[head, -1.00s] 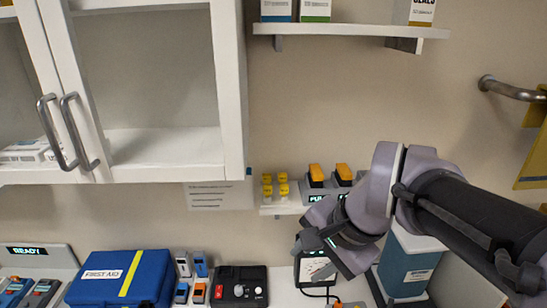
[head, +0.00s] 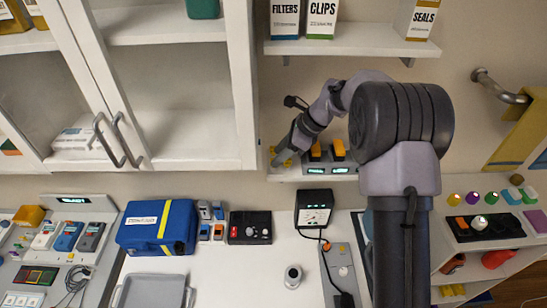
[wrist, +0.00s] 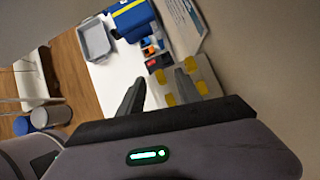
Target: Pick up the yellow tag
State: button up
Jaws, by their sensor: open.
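Several small yellow tags (head: 285,162) sit at the left end of a small white wall shelf, partly hidden by my gripper (head: 281,156) in the head view. I cannot tell whether a finger touches a tag.
Orange-topped devices (head: 338,150) stand just right of the tags on the same shelf. A white cabinet with glass doors (head: 190,85) hangs close to the left, and an upper shelf (head: 350,47) with boxes is above. A blue first aid case (head: 150,232) lies on the counter below.

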jog(key=shift+x, duration=1.05)
jog(key=shift+r, duration=0.1)
grip_shut()
